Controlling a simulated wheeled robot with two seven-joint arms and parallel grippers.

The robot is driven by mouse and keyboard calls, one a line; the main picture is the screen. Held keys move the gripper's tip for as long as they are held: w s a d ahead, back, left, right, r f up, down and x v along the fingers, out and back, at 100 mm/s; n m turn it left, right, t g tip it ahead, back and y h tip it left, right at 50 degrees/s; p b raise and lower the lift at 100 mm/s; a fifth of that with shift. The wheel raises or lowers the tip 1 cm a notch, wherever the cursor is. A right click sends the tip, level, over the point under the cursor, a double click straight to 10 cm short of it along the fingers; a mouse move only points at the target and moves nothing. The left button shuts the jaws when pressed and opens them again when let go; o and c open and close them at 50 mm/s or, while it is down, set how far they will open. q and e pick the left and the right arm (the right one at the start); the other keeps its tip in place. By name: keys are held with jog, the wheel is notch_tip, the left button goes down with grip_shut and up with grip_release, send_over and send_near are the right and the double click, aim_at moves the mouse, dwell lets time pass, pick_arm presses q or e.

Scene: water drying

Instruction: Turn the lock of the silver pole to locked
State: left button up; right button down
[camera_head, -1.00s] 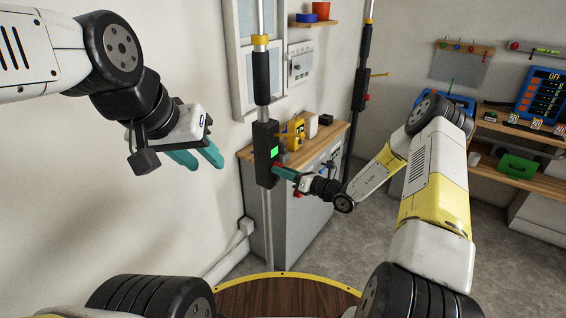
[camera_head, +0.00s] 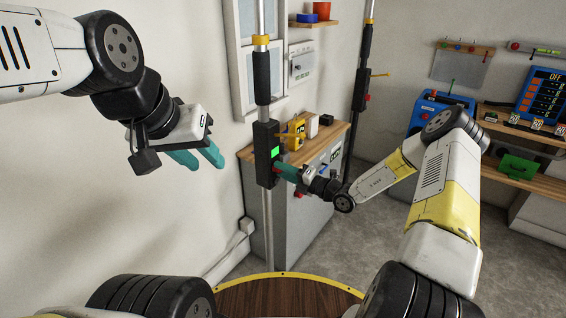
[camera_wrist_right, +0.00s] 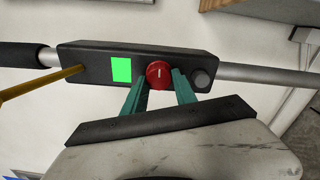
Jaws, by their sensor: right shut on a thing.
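The silver pole (camera_head: 268,232) stands upright beside the cabinet, with a black lock box (camera_head: 266,138) and a lit green square on it. In the right wrist view the lock box (camera_wrist_right: 205,59) carries the green square (camera_wrist_right: 121,69), a red knob (camera_wrist_right: 159,74) with a white line, and a dark round button (camera_wrist_right: 201,80). My right gripper (camera_wrist_right: 160,84) is shut on the red knob, one teal finger at each side. In the head view my right gripper (camera_head: 280,170) meets the box's right side. My left gripper (camera_head: 208,158) hangs empty left of the pole, its teal fingers apart.
A wooden-topped cabinet (camera_head: 308,190) with a yellow device (camera_head: 295,135) stands behind the pole. A second dark pole (camera_head: 361,88) stands further back. A round wooden platform edge (camera_head: 285,300) lies below. Shelves with a blue panel (camera_head: 540,95) are at right.

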jog(key=shift+d+m, duration=0.1)
jog(key=shift+m, duration=0.3)
jog(key=c, duration=1)
grip_release()
jog(key=v, duration=0.7)
jog(key=shift+s+d, duration=0.25)
jog(key=shift+d, duration=0.05)
